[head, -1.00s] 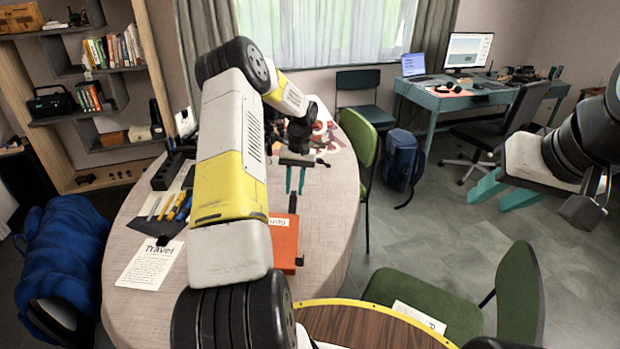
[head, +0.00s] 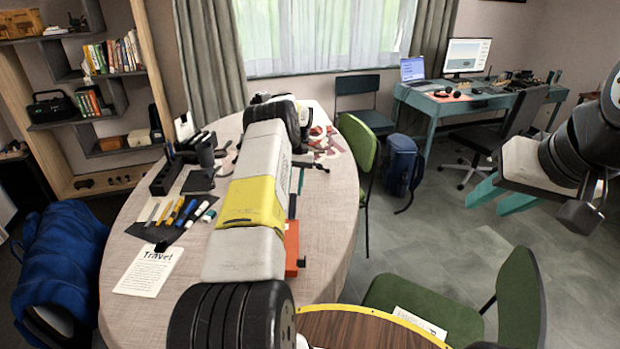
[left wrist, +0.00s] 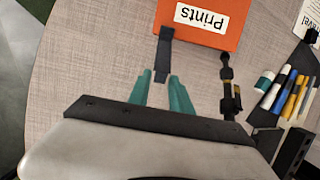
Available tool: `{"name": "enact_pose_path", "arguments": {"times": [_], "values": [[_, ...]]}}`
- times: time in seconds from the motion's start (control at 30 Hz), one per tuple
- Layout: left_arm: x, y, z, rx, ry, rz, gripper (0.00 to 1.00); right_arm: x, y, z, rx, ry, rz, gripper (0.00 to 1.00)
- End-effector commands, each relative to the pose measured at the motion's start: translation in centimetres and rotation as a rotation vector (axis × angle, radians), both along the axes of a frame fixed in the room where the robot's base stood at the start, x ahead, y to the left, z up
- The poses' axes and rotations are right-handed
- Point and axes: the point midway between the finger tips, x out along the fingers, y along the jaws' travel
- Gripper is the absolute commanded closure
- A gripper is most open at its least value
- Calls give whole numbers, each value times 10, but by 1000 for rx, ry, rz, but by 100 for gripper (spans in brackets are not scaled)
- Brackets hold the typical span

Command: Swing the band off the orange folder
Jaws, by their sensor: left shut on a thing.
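The orange folder (head: 292,250) lies on the table, mostly hidden behind my left arm in the head view. In the left wrist view the folder (left wrist: 222,38) shows at the top with a white "Prints" label. The dark band (left wrist: 164,50) runs from the folder's near edge to my left gripper (left wrist: 165,93), whose teal fingers are shut on its end. In the head view the left fingers are largely hidden by the arm. My right gripper (head: 490,200) hangs over the floor at the right, its teal fingers apart and empty.
Markers (head: 178,212) lie on a dark mat left of my left arm, near a "Travel" sheet (head: 150,270). A slim black jointed object (left wrist: 229,90) stands close right of the left fingers. Green chairs (head: 440,300) stand right of the table (head: 325,225).

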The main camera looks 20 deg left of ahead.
Motion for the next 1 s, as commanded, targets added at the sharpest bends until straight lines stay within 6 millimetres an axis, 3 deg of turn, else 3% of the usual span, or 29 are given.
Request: {"name": "enact_pose_path", "arguments": {"times": [0.67, 0.7, 0.73, 1.0], "values": [[3, -1, -8, -5, 4, -2, 95, 0, 0, 0, 0, 0, 0, 64], [3, -1, -8, -5, 5, -1, 67, 0, 0, 0, 0, 0, 0, 64], [3, -1, -8, -5, 5, 0, 62, 0, 0, 0, 0, 0, 0, 64], [3, 1, -6, -3, 2, 0, 62, 0, 0, 0, 0, 0, 0, 64]]}}
